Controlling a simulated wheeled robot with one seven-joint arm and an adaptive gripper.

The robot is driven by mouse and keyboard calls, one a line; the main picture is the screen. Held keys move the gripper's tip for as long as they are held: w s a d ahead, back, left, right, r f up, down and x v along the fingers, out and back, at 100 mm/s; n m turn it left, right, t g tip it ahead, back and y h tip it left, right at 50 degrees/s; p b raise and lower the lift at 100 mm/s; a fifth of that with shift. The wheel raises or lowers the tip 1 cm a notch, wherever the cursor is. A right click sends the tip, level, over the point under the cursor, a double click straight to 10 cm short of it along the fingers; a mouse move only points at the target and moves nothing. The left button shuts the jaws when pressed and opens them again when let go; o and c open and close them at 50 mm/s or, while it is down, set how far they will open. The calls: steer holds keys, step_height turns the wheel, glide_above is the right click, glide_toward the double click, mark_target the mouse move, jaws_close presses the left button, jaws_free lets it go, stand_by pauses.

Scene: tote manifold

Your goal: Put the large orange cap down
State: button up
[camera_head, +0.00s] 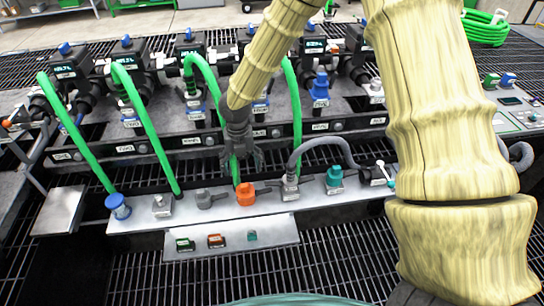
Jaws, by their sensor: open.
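The large orange cap (245,194) sits on the light front ledge (140,218), near its middle. It looks upright, and a dark grey piece beside it reaches to the right. My gripper (241,166) hangs just above the cap with its dark fingers spread and pointing down. The fingers look empty, with a small gap between them and the cap. A green hose passes close by the fingers and hides part of the view there.
On the ledge stand a blue cap (118,206), a grey fitting (204,198), a metal fitting with a grey hose (290,188) and a teal cap (334,178). Several green hoses rise to black meters behind. A lower panel (230,240) holds small coloured parts.

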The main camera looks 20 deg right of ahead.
steer(key=s+a+f+m+g+y, duration=0.1)
steer(key=s+a+f+m+y, duration=0.25)
steer(key=s+f+m, duration=1.45)
steer(key=s+d+f+m+h, duration=0.1)
steer(key=s+d+f+m, duration=0.1)
steer(key=s+m, duration=0.5)
steer(key=s+d+f+m+t+h, duration=0.1)
steer(key=s+d+f+m+h, duration=0.1)
steer(key=s+d+m, duration=0.3)
steer(key=shift+s+f+m, duration=0.65)
steer(key=shift+s+m, duration=0.95)
steer(key=shift+s, duration=1.75)
steer(key=shift+h, duration=0.25)
